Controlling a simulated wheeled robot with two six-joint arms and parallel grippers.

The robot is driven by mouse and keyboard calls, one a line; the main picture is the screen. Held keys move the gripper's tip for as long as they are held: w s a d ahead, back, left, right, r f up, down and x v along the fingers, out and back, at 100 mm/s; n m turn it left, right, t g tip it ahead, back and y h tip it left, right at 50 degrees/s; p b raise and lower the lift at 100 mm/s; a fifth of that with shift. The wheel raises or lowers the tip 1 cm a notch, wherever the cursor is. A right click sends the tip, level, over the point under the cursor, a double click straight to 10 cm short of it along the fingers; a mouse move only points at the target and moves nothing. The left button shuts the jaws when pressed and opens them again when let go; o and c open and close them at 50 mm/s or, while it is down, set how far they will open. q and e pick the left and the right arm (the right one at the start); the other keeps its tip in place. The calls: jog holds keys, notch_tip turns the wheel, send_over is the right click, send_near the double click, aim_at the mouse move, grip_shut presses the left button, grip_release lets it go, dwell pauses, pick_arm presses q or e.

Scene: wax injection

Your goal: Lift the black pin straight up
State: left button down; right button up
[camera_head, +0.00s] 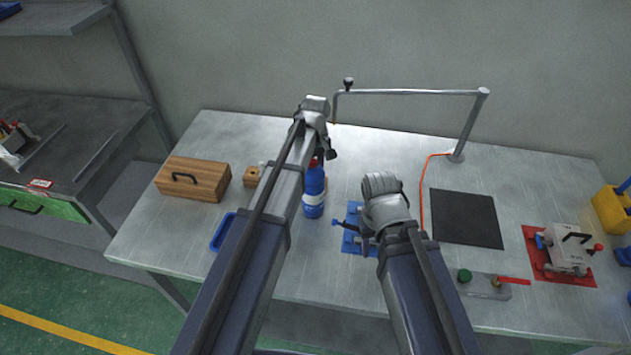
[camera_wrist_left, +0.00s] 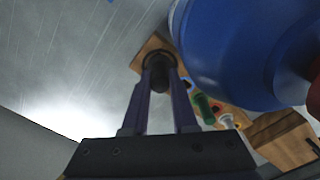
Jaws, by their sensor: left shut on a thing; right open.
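The black pin (camera_wrist_left: 160,80) stands between the two fingers of my left gripper (camera_wrist_left: 163,68), which is shut on it, in the left wrist view. The pin's far end meets a wooden block (camera_wrist_left: 148,47) at a dark ring. I cannot tell how deep it sits. Green and white pieces stand in the same block. In the head view the block (camera_head: 251,177) is partly hidden by my left arm, and the pin and left fingertips are hidden.
A blue bottle (camera_wrist_left: 240,45) stands close beside the left gripper; it also shows in the head view (camera_head: 314,190). A wooden box (camera_head: 193,179) and blue tray (camera_head: 222,232) lie left. A bent metal pole (camera_head: 469,125) rises behind. A black mat (camera_head: 466,218) lies right.

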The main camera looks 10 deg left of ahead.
pick_arm(q)
jog(key=shift+r, duration=0.15)
dwell(0.4)
notch_tip(320, 180, up, 10)
jog(key=p, duration=1)
